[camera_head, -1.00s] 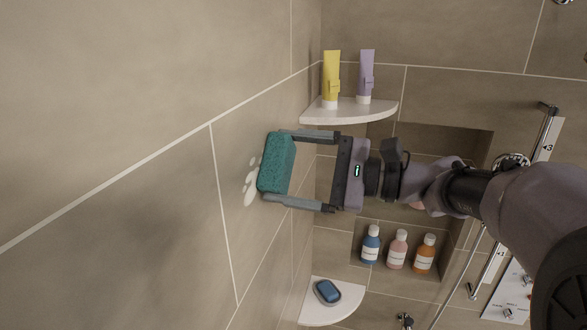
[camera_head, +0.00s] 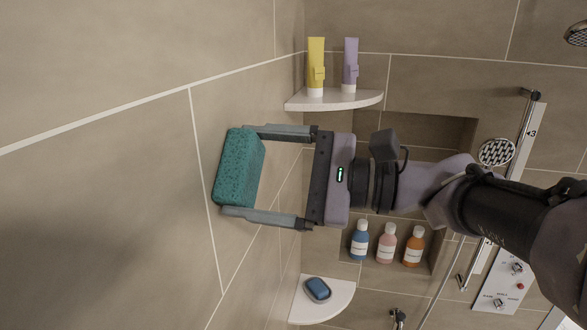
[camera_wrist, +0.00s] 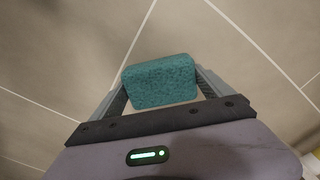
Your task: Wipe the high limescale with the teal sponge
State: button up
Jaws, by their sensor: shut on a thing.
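The teal sponge (camera_head: 236,168) is a rough block held between the fingertips of my gripper (camera_head: 240,171), which is shut on it. Its broad face is turned toward the tiled wall on the left. I cannot tell whether it touches the wall or stands just off it. In the wrist view the sponge (camera_wrist: 160,81) sits between both fingers in front of bare tile. No white limescale shows in either current view; any on the wall behind the sponge is hidden.
A corner shelf (camera_head: 333,100) with a yellow tube (camera_head: 316,65) and a purple tube (camera_head: 350,65) is right of the sponge, above my gripper. Below are several bottles (camera_head: 387,245) in a niche and a lower shelf (camera_head: 325,303) with blue soap. A shower rail (camera_head: 520,140) stands right.

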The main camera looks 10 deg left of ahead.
jog(key=shift+s, duration=0.1)
jog(key=shift+w, duration=0.25)
jog(key=shift+d+f, duration=0.1)
jog(key=shift+d, duration=0.1)
jog(key=d+b, duration=0.1)
jog(key=d, duration=0.2)
jog(key=d+b, duration=0.1)
jog(key=d, duration=0.1)
jog(key=shift+s+d+b, duration=0.2)
jog(key=shift+s+b, duration=0.05)
jog(key=shift+b, duration=0.1)
jog(key=shift+d, duration=0.1)
jog(key=shift+d, duration=0.1)
jog(key=d+b, duration=0.1)
jog(key=d, duration=0.1)
jog(key=shift+s+d, duration=0.15)
jog(key=shift+d, duration=0.25)
